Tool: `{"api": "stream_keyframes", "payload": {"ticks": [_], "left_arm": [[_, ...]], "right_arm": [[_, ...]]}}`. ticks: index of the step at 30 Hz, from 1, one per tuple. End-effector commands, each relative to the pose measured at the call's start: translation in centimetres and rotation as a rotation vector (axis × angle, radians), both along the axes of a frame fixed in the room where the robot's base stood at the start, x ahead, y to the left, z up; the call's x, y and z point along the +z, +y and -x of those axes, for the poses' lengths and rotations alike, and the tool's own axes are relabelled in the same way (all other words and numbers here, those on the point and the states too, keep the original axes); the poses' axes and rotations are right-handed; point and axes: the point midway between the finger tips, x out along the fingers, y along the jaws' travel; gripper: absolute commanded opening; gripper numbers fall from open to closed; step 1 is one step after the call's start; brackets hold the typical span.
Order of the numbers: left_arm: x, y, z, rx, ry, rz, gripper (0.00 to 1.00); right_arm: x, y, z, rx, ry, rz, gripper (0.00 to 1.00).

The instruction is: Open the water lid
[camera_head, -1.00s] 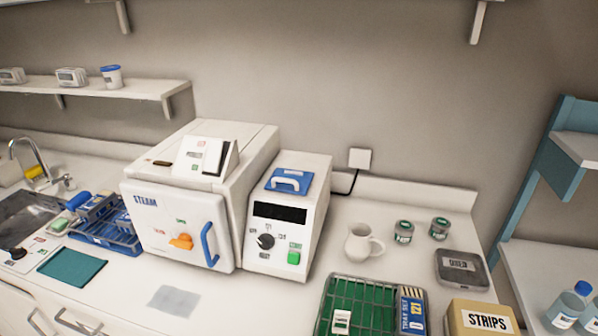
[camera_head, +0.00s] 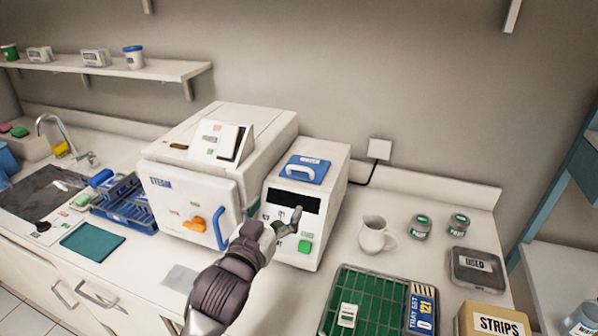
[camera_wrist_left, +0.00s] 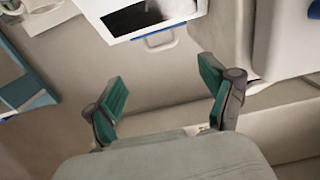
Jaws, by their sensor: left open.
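The water lid (camera_head: 305,169) is a blue plate with a pale handle. It lies flat and closed on top of the smaller white unit (camera_head: 331,190), which has a dark display, a knob and a green button. My left gripper (camera_head: 285,222) is in front of this unit's front face, below the lid and apart from it. In the left wrist view, the two green-padded fingers of the gripper (camera_wrist_left: 166,98) stand wide apart with nothing between them. My right gripper is not in view.
The larger white steam unit (camera_head: 187,193) with a blue door handle stands left of the smaller unit. A white jug (camera_head: 372,236), two small jars and a green tray (camera_head: 351,285) are to the right. The space above the lid is clear.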

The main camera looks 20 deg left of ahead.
Motion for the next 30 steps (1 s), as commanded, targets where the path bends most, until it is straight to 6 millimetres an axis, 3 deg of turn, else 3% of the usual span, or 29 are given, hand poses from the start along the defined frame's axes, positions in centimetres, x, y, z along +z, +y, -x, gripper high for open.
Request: {"api": "stream_keyframes", "payload": {"ticks": [5, 21, 30], "left_arm": [[0.7, -0.1, -1.6, -0.002, -0.02, 0.001, 0.83], [0.6, -0.5, -12.0, -0.002, -0.015, 0.002, 0.83], [0.4, -0.5, -13.9, -0.003, -0.016, 0.001, 0.83]], "right_arm": [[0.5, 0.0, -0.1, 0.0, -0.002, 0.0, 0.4], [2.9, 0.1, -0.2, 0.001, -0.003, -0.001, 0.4], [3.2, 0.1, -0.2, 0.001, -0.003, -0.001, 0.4]]}}
